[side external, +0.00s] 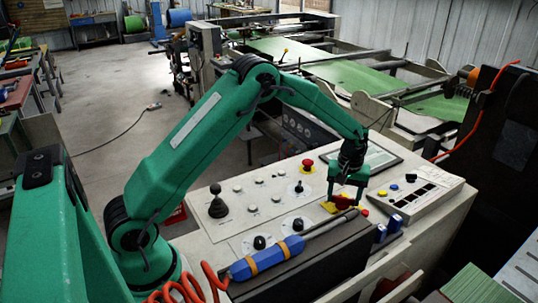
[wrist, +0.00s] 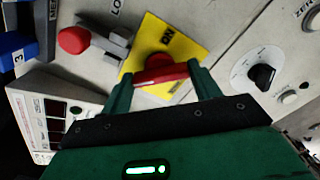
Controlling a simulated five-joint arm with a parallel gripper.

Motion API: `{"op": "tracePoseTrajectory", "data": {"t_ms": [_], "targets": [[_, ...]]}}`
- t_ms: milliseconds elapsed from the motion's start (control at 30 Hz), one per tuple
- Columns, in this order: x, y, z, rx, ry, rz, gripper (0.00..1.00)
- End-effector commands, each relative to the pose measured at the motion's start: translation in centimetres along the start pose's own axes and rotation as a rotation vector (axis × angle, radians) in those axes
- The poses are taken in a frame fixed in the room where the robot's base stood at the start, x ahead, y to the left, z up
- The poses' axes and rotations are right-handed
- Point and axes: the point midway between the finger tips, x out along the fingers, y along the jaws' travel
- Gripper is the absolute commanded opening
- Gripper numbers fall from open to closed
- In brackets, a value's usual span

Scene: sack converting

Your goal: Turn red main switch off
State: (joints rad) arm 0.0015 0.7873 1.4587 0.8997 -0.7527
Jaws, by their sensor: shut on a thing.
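The red main switch (wrist: 160,72) sits on a yellow plate (wrist: 189,40) with "ON" printed on it, on the pale console top. My gripper (wrist: 160,80) is shut on the red switch handle, one green finger at each end. In the wrist view the handle lies nearly level across the picture, tilted slightly. In the side external view my gripper (side external: 347,190) reaches down to the switch on the console's right part; the fingers and the red and yellow parts overlap there.
A red mushroom button (side external: 307,165) and black knobs (side external: 260,242) stand on the console. A grey latch-like part (wrist: 108,45) and red button (wrist: 74,40) lie beside the plate. A blue-handled tool (side external: 265,258) lies on the dark box in front.

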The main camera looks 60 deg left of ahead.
Motion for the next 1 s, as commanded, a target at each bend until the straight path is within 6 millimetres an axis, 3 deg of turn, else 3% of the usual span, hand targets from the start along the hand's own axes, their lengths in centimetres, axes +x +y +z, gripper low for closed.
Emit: {"op": "tracePoseTrajectory", "data": {"t_ms": [567,600,700,1000], "targets": [[-0.37,0.12,-0.52,-0.055,0.013,0.013,0.39],[-0.38,0.12,-0.53,-0.055,0.013,0.013,0.66],[-0.33,0.08,-0.45,-0.054,0.011,0.011,0.84],[-0.20,0.03,-0.21,-0.050,0.005,0.005,0.84]]}}
